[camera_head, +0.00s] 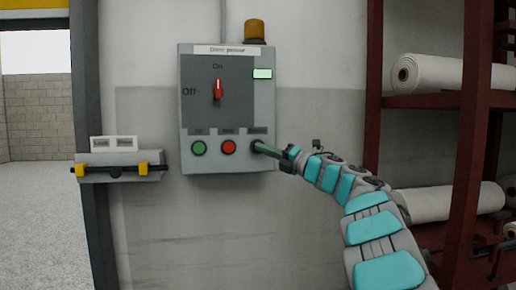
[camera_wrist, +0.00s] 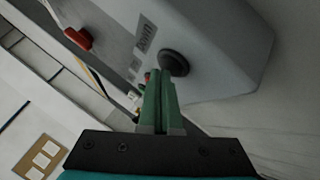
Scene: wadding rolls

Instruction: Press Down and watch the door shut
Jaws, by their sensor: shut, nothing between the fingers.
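A grey control box (camera_head: 218,160) hangs on the wall, with a red rotary switch (camera_head: 218,89) pointing up toward On. Along its bottom are a green button (camera_head: 198,148), a red button (camera_head: 228,147) and a dark button (camera_head: 256,145) at the right. In the wrist view the dark button (camera_wrist: 174,63) is round, beside a label reading Down. My gripper (camera_head: 261,148) is shut and empty, its green fingertips at the dark button; they also show in the wrist view (camera_wrist: 160,78). I cannot tell whether they touch it. The doorway (camera_head: 35,110) at the left is open in its visible part.
An amber lamp (camera_head: 255,30) sits on top of the box. A bracket with a bar and yellow ends (camera_head: 120,170) juts out by the door frame (camera_head: 88,120). A dark red rack (camera_head: 415,101) with white rolls (camera_head: 430,73) stands at the right, close to my arm.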

